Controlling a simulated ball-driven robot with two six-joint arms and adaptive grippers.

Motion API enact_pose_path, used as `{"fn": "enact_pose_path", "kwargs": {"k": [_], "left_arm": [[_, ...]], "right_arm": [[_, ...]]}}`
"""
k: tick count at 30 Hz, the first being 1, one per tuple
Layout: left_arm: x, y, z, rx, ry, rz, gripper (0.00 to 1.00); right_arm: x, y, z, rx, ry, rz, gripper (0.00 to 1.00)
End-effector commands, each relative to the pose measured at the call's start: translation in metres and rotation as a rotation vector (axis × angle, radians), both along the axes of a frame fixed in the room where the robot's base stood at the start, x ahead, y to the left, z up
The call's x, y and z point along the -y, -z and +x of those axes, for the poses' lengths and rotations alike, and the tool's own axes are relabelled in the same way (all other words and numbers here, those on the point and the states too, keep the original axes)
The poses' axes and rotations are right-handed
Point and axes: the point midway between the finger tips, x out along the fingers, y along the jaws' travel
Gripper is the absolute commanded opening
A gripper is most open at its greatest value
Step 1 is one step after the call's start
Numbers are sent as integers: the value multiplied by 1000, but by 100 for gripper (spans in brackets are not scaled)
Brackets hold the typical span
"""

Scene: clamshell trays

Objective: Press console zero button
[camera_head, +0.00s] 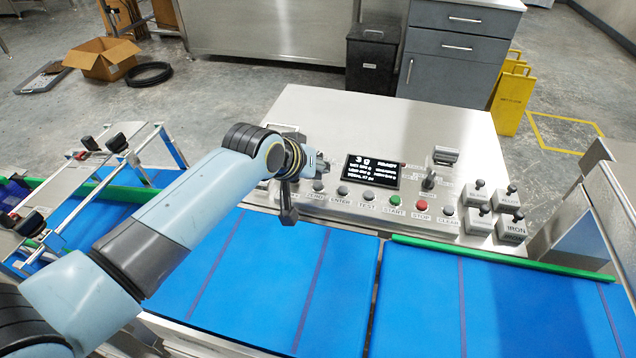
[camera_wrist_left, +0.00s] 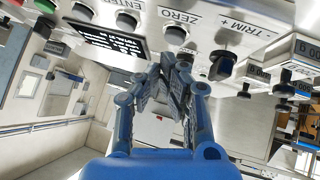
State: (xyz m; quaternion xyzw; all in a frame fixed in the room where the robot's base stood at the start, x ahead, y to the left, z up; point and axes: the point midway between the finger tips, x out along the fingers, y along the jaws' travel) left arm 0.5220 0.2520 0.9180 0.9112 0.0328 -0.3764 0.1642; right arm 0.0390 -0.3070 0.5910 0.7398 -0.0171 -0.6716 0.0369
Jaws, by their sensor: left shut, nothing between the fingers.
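The console (camera_head: 300,110) has a sloped metal top with a row of round buttons along its front edge. The grey ZERO button (camera_head: 318,186) is at the left part of this row, just right of my left wrist. In the head view the wrist largely hides the fingers. My right gripper is not in view.
The ENTER button (camera_head: 343,190) is beside ZERO, followed by TEST, green START (camera_head: 395,200), red STOP (camera_head: 421,206) and CLEAR. A black display (camera_head: 372,171) sits behind them. A TRIM+ control (camera_wrist_left: 222,65) is close to ZERO. Blue conveyor belts (camera_head: 270,270) lie in front.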

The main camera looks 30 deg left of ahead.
Motion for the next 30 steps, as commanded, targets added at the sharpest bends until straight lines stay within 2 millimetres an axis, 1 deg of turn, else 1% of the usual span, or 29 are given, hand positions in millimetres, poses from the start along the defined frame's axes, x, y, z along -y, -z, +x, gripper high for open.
{"fn": "enact_pose_path", "kwargs": {"k": [22, 30], "left_arm": [[0, 0, 0, 0, 0, 0, 0], [0, 8, 0, -1, 0, 0, 0]], "right_arm": [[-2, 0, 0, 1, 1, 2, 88], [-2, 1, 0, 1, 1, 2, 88]]}}
